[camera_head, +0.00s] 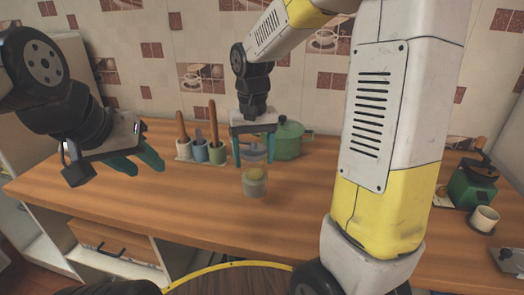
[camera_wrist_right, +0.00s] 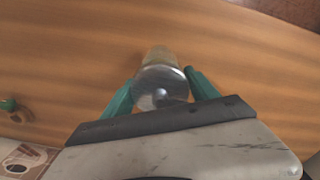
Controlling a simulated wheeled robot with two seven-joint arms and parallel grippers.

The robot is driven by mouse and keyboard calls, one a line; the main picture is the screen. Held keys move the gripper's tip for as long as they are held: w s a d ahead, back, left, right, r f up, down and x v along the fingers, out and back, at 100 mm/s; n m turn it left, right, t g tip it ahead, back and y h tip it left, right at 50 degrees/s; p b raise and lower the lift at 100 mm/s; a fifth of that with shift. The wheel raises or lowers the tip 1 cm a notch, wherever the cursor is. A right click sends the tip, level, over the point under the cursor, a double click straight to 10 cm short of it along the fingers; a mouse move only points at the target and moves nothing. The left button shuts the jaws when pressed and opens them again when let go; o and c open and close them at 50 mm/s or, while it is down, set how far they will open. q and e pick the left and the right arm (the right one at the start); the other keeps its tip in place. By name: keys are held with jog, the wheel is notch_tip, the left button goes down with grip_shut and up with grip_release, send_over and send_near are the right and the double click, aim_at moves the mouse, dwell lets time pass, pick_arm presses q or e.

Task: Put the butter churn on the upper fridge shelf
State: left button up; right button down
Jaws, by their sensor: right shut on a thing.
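The butter churn (camera_head: 255,183) is a small clear jar with yellowish contents and a grey metal top. It is upright over the wooden counter; I cannot tell whether its base touches the wood. My right gripper (camera_head: 254,156) points down, shut on the churn's upper part, with one teal finger on each side. In the right wrist view the churn's round metal lid (camera_wrist_right: 160,88) sits between the fingertips (camera_wrist_right: 160,84). My left gripper (camera_head: 148,170) hangs at the left above the counter, open and empty. I cannot make out a fridge shelf.
A holder with several wooden-handled tools (camera_head: 200,150) and a green lidded pot (camera_head: 290,140) stand behind the churn. A green grinder (camera_head: 473,186) and a pale cup (camera_head: 484,219) stand at the right. The counter's (camera_head: 200,205) front left is clear.

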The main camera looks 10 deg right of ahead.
jog(key=w+d+f, duration=0.4)
jog(key=w+d, duration=0.6)
jog(key=d, duration=0.1)
jog(key=shift+w+d+f, duration=0.15)
jog(key=shift+f, duration=0.35)
jog(key=c, duration=0.5)
grip_release()
jog(key=shift+f, duration=0.1)
jog(key=shift+o, duration=1.4)
